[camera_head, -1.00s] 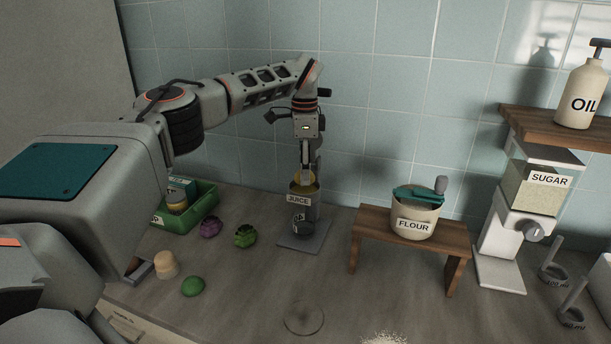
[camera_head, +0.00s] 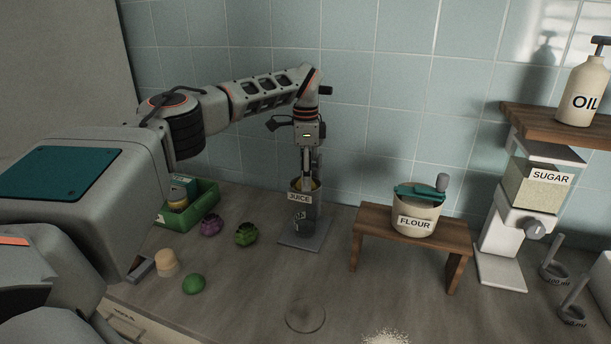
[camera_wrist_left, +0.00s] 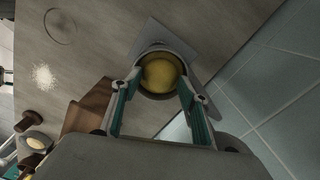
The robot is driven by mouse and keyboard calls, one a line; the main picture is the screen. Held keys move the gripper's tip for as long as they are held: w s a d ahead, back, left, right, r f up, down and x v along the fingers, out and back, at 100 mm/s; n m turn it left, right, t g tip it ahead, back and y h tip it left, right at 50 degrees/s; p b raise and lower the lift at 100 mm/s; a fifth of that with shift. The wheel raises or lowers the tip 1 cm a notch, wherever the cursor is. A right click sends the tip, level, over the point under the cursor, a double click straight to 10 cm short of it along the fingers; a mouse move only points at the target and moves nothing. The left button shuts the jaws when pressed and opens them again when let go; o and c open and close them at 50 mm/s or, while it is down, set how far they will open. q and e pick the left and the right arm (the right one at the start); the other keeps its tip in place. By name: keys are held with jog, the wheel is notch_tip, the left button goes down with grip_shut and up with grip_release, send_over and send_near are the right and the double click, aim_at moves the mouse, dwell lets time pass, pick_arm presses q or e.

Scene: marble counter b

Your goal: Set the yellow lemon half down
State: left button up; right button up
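The yellow lemon half (camera_wrist_left: 160,73) sits in the round mouth of the grey juicer labelled JUICE (camera_head: 300,197). My left gripper (camera_head: 307,178) points straight down into the juicer from above. In the left wrist view its two teal-padded fingers (camera_wrist_left: 160,80) lie at either side of the lemon half, their tips against it. The inside of the juicer below the lemon is hidden. My right gripper is not in view.
A small wooden stand (camera_head: 371,217) with a FLOUR tub (camera_head: 415,223) stands right of the juicer. A green bin (camera_head: 205,207), purple (camera_head: 211,226) and green pieces (camera_head: 246,235) lie left. The sugar dispenser (camera_head: 535,187) is far right. The front middle counter is mostly clear.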

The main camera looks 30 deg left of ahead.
pick_arm(q)
jog(key=shift+r, duration=0.15)
notch_tip(320, 180, up, 13)
dwell(0.7)
dwell(0.5)
